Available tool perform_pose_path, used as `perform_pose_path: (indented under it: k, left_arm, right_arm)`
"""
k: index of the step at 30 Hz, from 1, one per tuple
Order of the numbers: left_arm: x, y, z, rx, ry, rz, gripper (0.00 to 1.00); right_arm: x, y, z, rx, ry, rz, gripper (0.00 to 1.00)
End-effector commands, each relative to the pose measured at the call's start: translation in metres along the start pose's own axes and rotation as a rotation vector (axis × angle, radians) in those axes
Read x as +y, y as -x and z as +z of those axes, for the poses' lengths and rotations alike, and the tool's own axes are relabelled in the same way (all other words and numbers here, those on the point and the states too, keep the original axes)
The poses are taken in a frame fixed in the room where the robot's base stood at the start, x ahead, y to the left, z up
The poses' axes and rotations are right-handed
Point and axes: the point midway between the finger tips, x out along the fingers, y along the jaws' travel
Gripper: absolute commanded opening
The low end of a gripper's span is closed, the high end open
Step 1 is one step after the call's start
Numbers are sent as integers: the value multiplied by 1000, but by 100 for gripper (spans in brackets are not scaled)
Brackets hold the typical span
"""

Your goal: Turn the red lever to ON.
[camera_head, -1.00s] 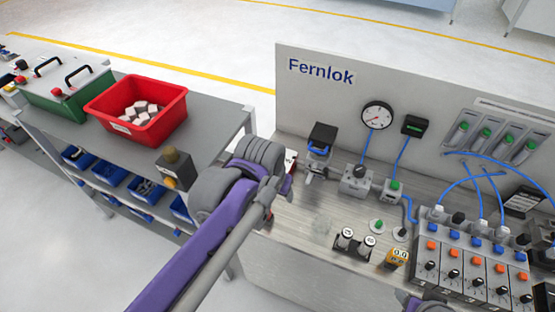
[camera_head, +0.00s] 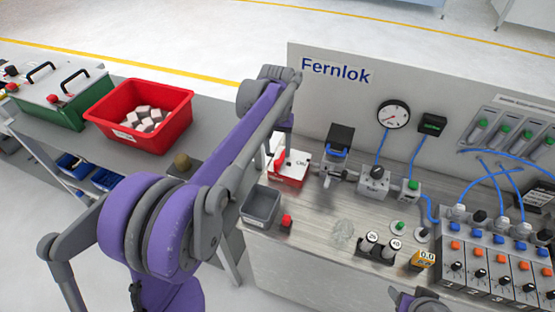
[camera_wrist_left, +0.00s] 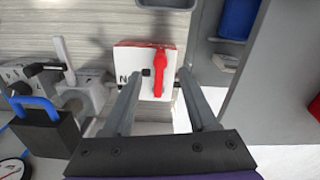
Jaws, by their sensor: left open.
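The red lever (camera_wrist_left: 160,73) is on a white-faced box (camera_wrist_left: 132,60) with red edges, between my left fingers in the left wrist view. A letter N and a small dark square show beside the lever; the rest of the label is hidden or too small. In the head view the box (camera_head: 291,176) stands at the left end of the metal bench, with the lever partly hidden by my arm. My left gripper (camera_wrist_left: 158,80) is open, its fingers on either side of the lever, with no clear contact. My right gripper (camera_head: 415,300) shows only partly at the bottom edge.
A grey bin (camera_head: 261,205) and a red button (camera_head: 286,221) are in front of the box. A dark padlock-like block with a blue loop (camera_wrist_left: 45,125) and a valve (camera_wrist_left: 85,90) stand close beside it. The back panel (camera_head: 340,95) rises behind.

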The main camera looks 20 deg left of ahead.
Motion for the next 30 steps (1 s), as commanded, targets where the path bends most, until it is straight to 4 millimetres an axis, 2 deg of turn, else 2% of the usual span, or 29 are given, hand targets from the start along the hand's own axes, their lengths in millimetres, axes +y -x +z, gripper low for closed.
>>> perform_pose_path:
  k: [3,9,20,23,30]
  left_arm:
    - [0,-23,0,0,0,0,58]
    - [0,-46,0,0,0,0,58]
    - [0,-52,0,1,0,0,58]
    - [0,-52,0,1,0,0,44]
    - [0,-52,0,1,0,0,1]
  right_arm:
    - [0,-1,2,-1,0,0,62]
    - [0,-2,2,-2,0,0,62]
    - [0,-2,3,-2,0,0,62]
    - [0,-2,3,-2,0,0,62]
    - [0,-2,3,-2,0,0,62]
